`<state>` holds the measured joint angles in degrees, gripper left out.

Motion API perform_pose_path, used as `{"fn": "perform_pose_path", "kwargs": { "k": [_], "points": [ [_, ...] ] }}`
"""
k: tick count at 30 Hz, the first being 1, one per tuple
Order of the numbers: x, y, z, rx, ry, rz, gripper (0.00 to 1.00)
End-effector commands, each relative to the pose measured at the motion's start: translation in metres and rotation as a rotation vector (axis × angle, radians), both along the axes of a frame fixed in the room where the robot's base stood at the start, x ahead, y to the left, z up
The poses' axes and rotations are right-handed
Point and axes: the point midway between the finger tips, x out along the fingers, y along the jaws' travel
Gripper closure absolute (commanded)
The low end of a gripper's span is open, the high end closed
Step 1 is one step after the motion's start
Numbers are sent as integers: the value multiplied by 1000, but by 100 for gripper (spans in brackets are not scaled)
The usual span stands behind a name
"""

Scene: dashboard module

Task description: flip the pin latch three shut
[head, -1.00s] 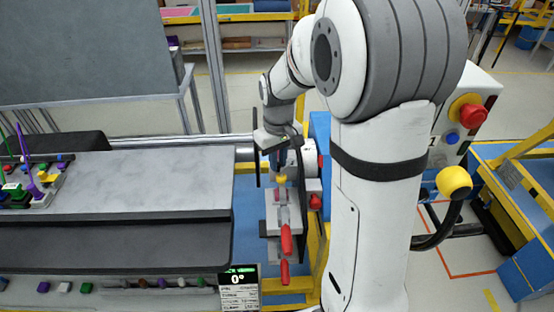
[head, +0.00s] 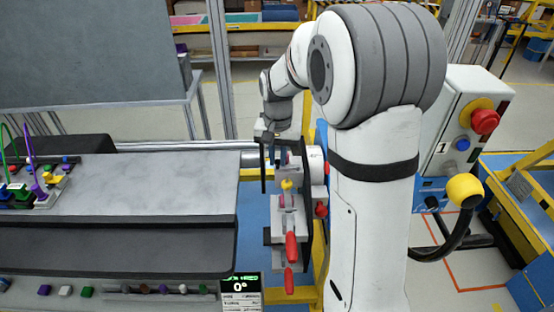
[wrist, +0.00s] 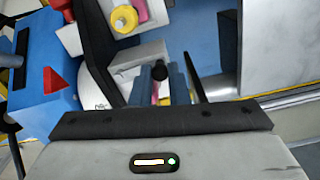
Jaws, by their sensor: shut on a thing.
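My gripper (head: 281,158) is at the far end of the latch fixture (head: 288,218) and points down, partly hidden by dark plates. In the wrist view its two blue-grey fingers (wrist: 163,85) are closed around a small part with a black tip (wrist: 160,72) and pink beneath. The part they hold appears to be a pin latch, but its number and position are hard to read. A yellow knob (head: 286,184) sits nearer on the fixture; it also shows in the wrist view (wrist: 125,20), apart from the fingers.
Red-handled clamps (head: 291,248) stick out at the fixture's near end. A grey bench (head: 140,185) lies to the left. A blue box with a red triangle (wrist: 53,80) is left in the wrist view. A control box with a red button (head: 484,121) stands right.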

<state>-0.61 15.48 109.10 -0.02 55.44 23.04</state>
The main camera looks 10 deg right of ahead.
Motion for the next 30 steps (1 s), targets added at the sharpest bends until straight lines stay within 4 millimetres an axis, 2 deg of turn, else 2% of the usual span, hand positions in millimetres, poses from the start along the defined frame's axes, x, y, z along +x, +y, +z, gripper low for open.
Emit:
{"fn": "perform_pose_path", "kwargs": {
  "k": [9,21,22,30],
  "points": [
    [5,-1,0,1,-1,-77,100],
    [6,-1,1,1,-4,-83,100],
    [6,-1,1,1,-4,-83,84],
    [5,-1,0,0,-1,-83,63]
  ]
}}
